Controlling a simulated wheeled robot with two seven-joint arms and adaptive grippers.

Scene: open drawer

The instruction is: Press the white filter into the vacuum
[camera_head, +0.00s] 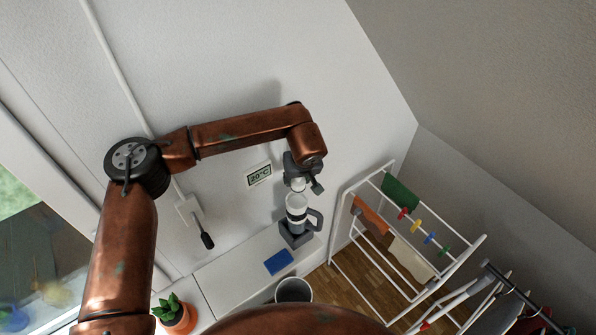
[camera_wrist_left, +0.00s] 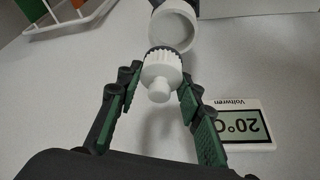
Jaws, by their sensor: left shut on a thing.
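The white filter (camera_wrist_left: 160,75) shows in the left wrist view, with a ribbed rim and a round knob facing the camera. My left gripper (camera_wrist_left: 157,92) has its green-padded fingers on either side of the filter and is shut on it. In the head view the gripper (camera_head: 303,180) is above the vacuum, with the filter (camera_head: 298,184) small below it. The vacuum (camera_head: 296,208) stands upright, white and grey with a dark handle. Its round white opening (camera_wrist_left: 173,25) is just beyond the filter in the wrist view; I cannot tell whether they touch. My right gripper is not in view.
A dark holder (camera_head: 296,237) is under the vacuum, by the wall. A thermometer display (camera_head: 259,174) is on the wall. A blue object (camera_head: 279,262) lies on the white ledge. A drying rack (camera_head: 335,230) stands at right; a bin (camera_head: 293,290) and potted plant (camera_head: 172,314) are below.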

